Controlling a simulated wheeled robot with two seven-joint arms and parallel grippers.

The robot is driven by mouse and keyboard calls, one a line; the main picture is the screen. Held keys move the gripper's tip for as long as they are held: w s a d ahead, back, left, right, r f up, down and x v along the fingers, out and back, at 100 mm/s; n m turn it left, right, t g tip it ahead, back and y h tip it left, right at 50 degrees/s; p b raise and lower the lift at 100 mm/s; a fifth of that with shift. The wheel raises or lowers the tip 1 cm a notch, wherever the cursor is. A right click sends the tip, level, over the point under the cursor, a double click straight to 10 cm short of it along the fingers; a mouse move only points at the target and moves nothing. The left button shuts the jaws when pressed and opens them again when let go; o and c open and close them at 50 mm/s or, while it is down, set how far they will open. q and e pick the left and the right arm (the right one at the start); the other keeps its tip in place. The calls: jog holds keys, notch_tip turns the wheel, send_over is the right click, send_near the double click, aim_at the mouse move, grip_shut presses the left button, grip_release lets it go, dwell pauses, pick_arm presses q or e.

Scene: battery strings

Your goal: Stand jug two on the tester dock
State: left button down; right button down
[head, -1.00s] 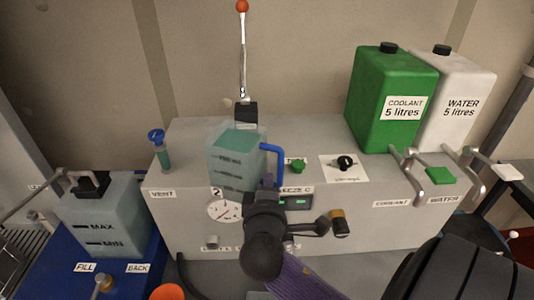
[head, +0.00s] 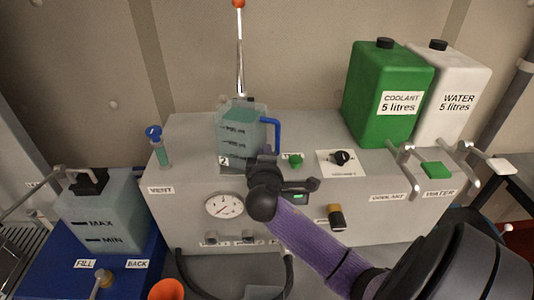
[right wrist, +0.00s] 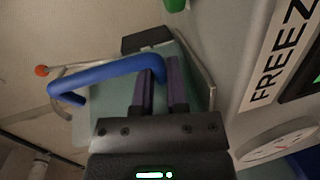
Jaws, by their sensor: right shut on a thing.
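Jug two (head: 236,138) is a clear square jug with teal liquid, a "2" tag low on its front and a blue handle (head: 277,134) on its right. It stands upright at the top of the grey machine, in front of the lever. I cannot tell whether its base touches. My right gripper (head: 266,160) is shut on the handle; in the right wrist view the two fingers (right wrist: 158,92) close on the blue handle (right wrist: 105,74) beside the jug body (right wrist: 110,102). I cannot make out the tester dock; the jug may hide it. My left gripper is not in view.
A red-tipped lever (head: 240,50) rises behind the jug. A green coolant can (head: 385,105) and white water can (head: 455,95) stand at right, above metal taps. A blue-topped vent bottle (head: 158,148) is at left. A tank (head: 100,215) sits on a blue base, lower left.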

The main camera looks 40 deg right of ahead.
jog(key=c, duration=0.7)
grip_release()
jog(key=shift+o, duration=0.2)
jog(key=v, duration=1.2)
jog(key=shift+a, duration=0.1)
